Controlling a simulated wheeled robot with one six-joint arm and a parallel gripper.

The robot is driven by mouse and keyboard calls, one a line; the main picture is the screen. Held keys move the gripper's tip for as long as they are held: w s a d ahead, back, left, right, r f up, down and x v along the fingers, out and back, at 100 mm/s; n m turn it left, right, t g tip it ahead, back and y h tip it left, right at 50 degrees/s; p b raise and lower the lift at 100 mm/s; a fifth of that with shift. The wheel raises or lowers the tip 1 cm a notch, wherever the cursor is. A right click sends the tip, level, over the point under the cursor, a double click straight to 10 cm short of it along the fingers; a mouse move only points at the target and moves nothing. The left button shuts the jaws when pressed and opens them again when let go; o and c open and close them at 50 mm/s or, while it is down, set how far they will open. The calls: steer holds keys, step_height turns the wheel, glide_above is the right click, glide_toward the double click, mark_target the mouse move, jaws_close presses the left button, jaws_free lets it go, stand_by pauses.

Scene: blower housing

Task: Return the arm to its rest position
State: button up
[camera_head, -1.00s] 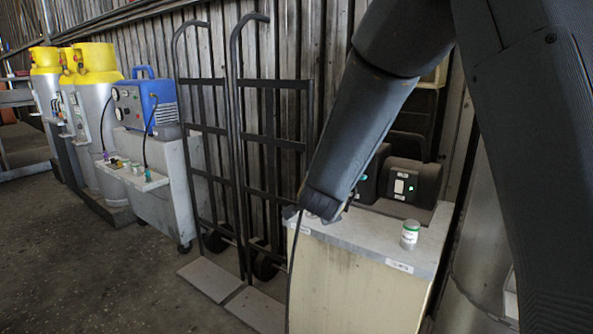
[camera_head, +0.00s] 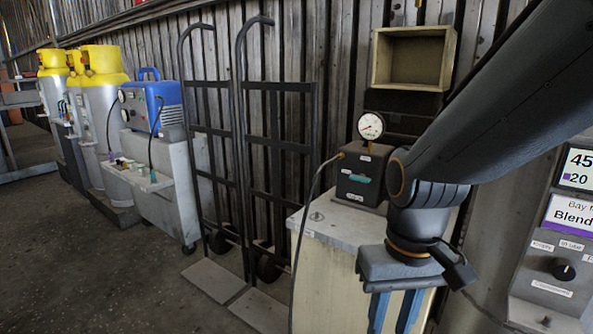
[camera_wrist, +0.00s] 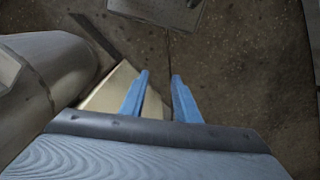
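My gripper (camera_head: 394,312) hangs pointing down in front of the pale workbench (camera_head: 335,226), at the right of the head view. Its two blue fingers are spread apart with nothing between them. In the wrist view the blue fingers (camera_wrist: 159,98) also stand apart, with the floor and a cream bench side (camera_wrist: 112,92) beyond them. My arm comes in from the upper right and bends down at the wrist. It hides the right part of the bench top.
A black box with a dial gauge (camera_head: 371,127) stands on the bench close to my wrist. A grey control panel (camera_head: 560,262) is at the right edge. Two hand trucks (camera_head: 240,130), a blue machine (camera_head: 153,105) and yellow-topped cylinders (camera_head: 103,65) are left. Floor at lower left is clear.

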steer(key=d+r+m+p, duration=0.1)
steer(key=d+r+p, duration=0.3)
steer(key=p, duration=0.7)
step_height(320, 180, up, 2)
steer(key=shift+s+d+r, duration=0.15)
steer(key=shift+s+d, duration=0.1)
steer(key=shift+d, duration=0.05)
stand_by(0.5)
